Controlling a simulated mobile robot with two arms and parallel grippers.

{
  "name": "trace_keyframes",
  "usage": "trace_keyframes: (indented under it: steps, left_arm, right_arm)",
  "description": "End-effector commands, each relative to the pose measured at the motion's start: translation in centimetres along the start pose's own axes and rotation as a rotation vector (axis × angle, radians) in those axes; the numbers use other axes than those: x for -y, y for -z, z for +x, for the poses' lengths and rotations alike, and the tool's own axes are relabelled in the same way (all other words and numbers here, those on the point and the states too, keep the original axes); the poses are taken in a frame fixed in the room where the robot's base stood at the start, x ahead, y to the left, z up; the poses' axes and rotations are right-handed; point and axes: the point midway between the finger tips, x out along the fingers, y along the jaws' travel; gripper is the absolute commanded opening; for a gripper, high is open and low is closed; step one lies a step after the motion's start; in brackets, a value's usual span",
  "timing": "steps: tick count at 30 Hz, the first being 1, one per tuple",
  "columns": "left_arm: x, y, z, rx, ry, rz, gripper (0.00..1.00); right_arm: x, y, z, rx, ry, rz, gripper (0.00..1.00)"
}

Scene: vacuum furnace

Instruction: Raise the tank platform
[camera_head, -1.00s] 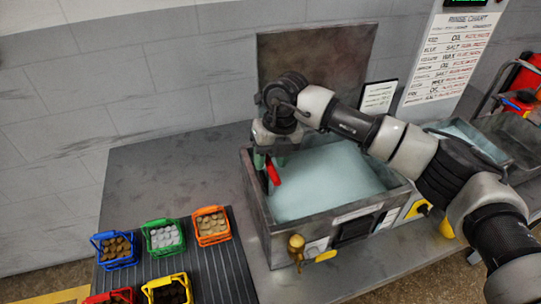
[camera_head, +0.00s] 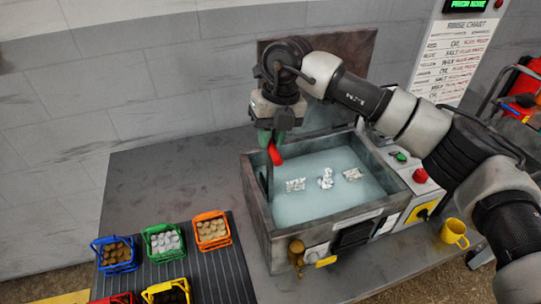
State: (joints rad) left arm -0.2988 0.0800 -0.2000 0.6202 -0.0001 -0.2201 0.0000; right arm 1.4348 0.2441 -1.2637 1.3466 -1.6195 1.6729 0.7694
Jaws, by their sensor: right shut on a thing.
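The tank (camera_head: 262,205) is an open metal box of pale blue liquid on the bench. Three heaps of small silvery parts (camera_head: 326,178) show in a row at the liquid; the platform under them cannot be made out. A red handle (camera_head: 274,153) stands at the tank's back left corner, on a dark upright bar (camera_head: 270,181). My right gripper (camera_head: 270,139) points down from above and is shut on the red handle, above the tank's rim. My left gripper is not in view.
Blue (camera_head: 114,254), green (camera_head: 162,240) and orange (camera_head: 211,231) baskets of parts stand on a ribbed mat left of the tank, with more in front. A red button (camera_head: 420,175) and a yellow mug (camera_head: 454,233) are to the right. The bench behind the baskets is clear.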

Motion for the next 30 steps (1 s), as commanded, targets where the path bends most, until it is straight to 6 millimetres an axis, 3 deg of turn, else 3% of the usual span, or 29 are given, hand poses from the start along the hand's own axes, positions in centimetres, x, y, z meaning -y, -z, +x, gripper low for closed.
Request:
trace_keyframes:
  steps: [1,4,14,15,20,30]
  left_arm:
    - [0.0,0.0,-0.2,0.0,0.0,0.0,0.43]
    - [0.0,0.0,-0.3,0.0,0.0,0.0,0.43]
    - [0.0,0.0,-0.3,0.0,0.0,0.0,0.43]
    - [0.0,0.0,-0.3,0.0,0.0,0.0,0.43]
    - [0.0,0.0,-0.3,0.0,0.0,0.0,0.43]
    - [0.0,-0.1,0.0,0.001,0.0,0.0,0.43]
  right_arm:
    - [-0.3,-0.2,-1.6,0.013,-0.002,-0.002,0.0]
    - [-0.6,-0.1,-2.8,0.012,-0.003,-0.002,0.0]
    - [-0.7,-0.1,-3.4,0.013,-0.005,-0.001,0.0]
    - [-0.7,-0.1,-3.4,0.013,-0.005,-0.001,0.2]
    - [-0.7,-0.1,-3.2,0.009,-0.004,0.0,0.44]
    - [-0.6,-0.1,-3.3,0.006,-0.001,0.0,0.44]
